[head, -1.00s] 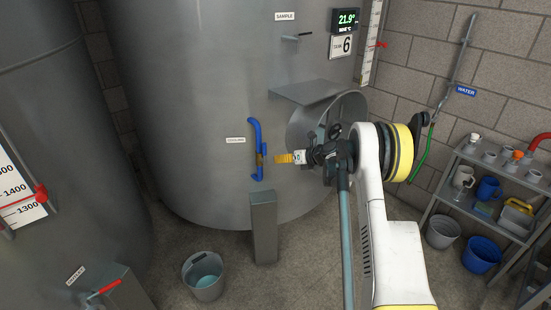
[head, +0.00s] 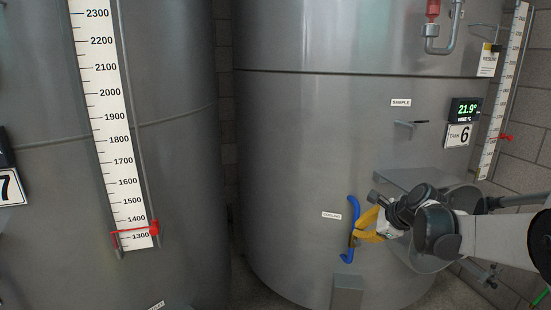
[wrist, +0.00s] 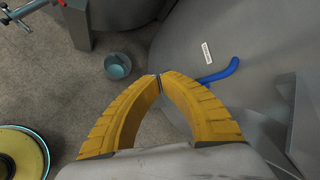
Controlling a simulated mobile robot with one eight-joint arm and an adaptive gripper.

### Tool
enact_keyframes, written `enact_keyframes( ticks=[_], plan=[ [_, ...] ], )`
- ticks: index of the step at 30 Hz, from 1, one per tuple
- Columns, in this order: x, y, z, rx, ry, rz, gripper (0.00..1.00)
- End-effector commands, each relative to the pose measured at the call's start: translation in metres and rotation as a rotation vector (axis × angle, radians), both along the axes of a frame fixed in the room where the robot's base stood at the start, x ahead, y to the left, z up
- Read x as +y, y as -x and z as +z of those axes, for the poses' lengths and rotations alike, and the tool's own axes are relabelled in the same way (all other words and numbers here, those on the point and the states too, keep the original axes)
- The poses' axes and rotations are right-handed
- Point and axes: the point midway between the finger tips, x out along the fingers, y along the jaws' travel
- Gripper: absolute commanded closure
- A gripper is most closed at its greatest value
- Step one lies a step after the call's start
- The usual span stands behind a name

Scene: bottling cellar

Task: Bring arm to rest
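My gripper (head: 357,236) shows in the head view beside the blue curved handle (head: 350,228) on the tank marked 6. In the wrist view, its two yellow fingers (wrist: 159,82) arch together and meet at the tips. Nothing shows between them. The blue handle (wrist: 221,73) also shows in the wrist view, just right of the fingertips and partly hidden by the right finger. I cannot tell whether the fingers touch it. My arm reaches in from the right edge of the head view.
The tank marked 6 (head: 300,140) stands close behind my gripper. A grey post (head: 347,292) stands below the handle. A tank with a level scale (head: 115,120) is on the left. A grey bucket (wrist: 118,67) sits on the floor.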

Motion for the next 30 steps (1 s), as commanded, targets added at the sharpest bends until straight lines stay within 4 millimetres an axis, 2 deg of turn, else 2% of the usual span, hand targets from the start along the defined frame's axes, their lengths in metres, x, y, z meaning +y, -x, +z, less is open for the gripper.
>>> enact_keyframes(
  ticks=[1, 3, 8, 12, 15, 18, 21, 24, 30],
  plan=[
    [0.013, 0.025, 0.012, -0.021, 0.09, 0.078, 1.0],
    [0.026, 0.057, 0.025, -0.054, 0.233, 0.2, 1.0],
    [0.048, 0.137, 0.041, -0.122, 0.554, 0.493, 1.0],
    [0.059, 0.207, 0.04, -0.174, 0.826, 0.763, 1.0],
    [0.062, 0.252, 0.032, -0.205, 1.011, 0.956, 1.0],
    [0.062, 0.289, 0.021, -0.229, 1.165, 1.125, 1.0],
    [0.06, 0.314, 0.01, -0.243, 1.28, 1.255, 1.0],
    [0.058, 0.328, 0.003, -0.25, 1.35, 1.337, 1.0],
    [0.056, 0.334, -0.001, -0.255, 1.388, 1.381, 1.0]
  ],
)
